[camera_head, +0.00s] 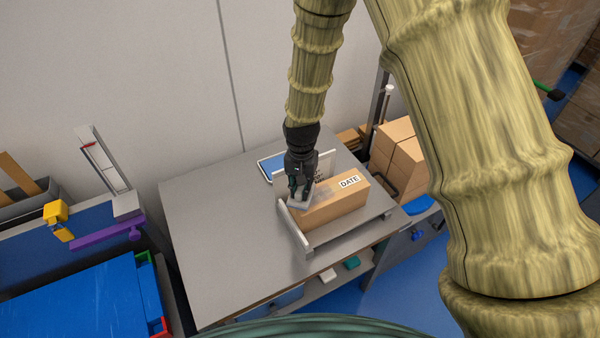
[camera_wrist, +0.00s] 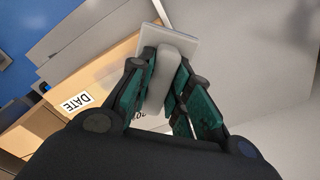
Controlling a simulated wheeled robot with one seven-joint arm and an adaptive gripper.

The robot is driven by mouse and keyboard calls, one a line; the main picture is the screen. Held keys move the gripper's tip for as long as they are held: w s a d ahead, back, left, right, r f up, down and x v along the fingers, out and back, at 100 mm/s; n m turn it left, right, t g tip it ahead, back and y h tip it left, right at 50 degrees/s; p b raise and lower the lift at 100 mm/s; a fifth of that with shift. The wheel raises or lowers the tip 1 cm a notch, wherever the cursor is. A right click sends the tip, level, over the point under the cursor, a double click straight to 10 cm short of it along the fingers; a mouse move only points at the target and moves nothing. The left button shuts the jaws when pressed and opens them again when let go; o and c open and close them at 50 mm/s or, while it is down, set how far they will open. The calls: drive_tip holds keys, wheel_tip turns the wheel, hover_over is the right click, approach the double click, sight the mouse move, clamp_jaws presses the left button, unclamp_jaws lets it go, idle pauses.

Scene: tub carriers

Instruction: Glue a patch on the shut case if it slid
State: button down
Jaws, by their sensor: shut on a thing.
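The shut case is a brown cardboard box (camera_head: 335,203) with a white DATE label (camera_head: 349,182), standing in a grey holder (camera_head: 296,235) on the table. In the wrist view the box (camera_wrist: 103,72) lies to the left, with its DATE label (camera_wrist: 76,102) upside down. My gripper (camera_head: 297,192) is at the box's left end. It is shut on a pale grey piece with a flat plate (camera_head: 303,203), also seen between my fingers in the wrist view (camera_wrist: 170,42). I cannot tell whether the plate touches the box. No separate patch can be made out.
The grey table (camera_head: 205,230) is clear left of the holder. A blue-topped flat item (camera_head: 271,166) lies behind it. More cardboard boxes (camera_head: 397,150) stand at the right. A blue surface (camera_head: 85,300) and a purple-and-yellow fixture (camera_head: 105,236) are at the left.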

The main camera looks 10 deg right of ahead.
sight(301, 187)
drive_tip(key=shift+s+r+p, duration=0.1)
drive_tip(key=shift+r+p, duration=1.5)
drive_tip(key=shift+r, duration=1.05)
drive_tip(key=shift+f, duration=0.1)
